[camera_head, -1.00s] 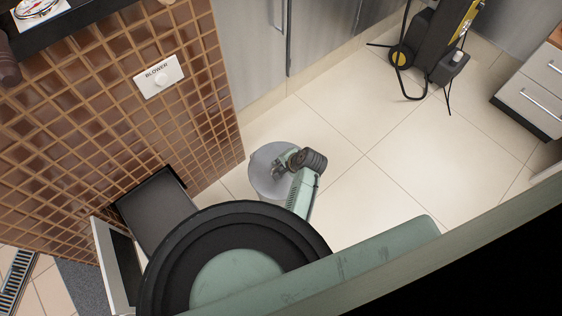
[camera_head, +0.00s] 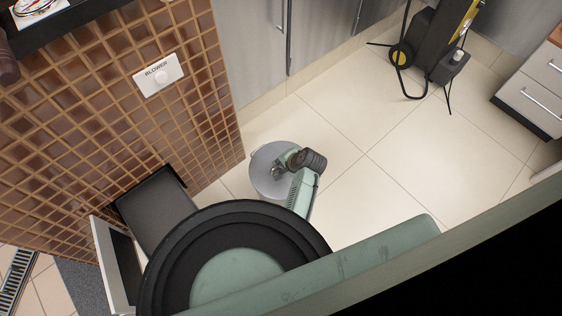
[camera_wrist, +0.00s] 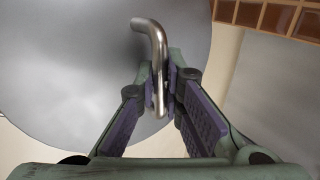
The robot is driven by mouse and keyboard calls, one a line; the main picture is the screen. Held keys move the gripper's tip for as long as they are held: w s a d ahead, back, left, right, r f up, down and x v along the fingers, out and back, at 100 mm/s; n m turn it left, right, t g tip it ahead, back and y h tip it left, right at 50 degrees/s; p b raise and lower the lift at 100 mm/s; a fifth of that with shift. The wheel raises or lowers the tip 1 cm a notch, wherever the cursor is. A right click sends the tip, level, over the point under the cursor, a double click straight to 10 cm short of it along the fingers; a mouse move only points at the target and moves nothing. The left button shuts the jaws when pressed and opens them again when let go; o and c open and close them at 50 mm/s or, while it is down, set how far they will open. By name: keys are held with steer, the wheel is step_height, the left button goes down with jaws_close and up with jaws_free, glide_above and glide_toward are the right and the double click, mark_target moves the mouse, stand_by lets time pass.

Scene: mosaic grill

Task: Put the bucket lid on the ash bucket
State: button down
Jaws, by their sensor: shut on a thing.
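The bucket lid (camera_head: 265,181) is a round grey metal disc low near the floor in the head view; in the wrist view the lid (camera_wrist: 70,70) fills the upper left. Its bent metal handle (camera_wrist: 150,38) stands between the fingers of my gripper (camera_wrist: 166,92), which is shut on it. In the head view my gripper (camera_head: 279,171) is over the lid's right part. The ash bucket cannot be clearly told apart beneath the lid; a thin pale rim or wire shows at the lid's left edge. I cannot tell whether the lid is seated.
A brown tiled wall (camera_head: 100,110) with a blower switch (camera_head: 158,75) stands at the left. A dark open drawer (camera_head: 157,208) juts from its base. Grey cabinets (camera_head: 255,40) stand behind. A black and yellow machine (camera_head: 435,45) is at the back right. The tiled floor (camera_head: 400,160) between is clear.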

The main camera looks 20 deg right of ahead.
steer(key=c, duration=1.6)
jaws_free()
steer(key=shift+s+f, duration=0.1)
steer(key=shift+f, duration=0.05)
steer(key=shift+c, duration=0.2)
steer(key=v, duration=1.2)
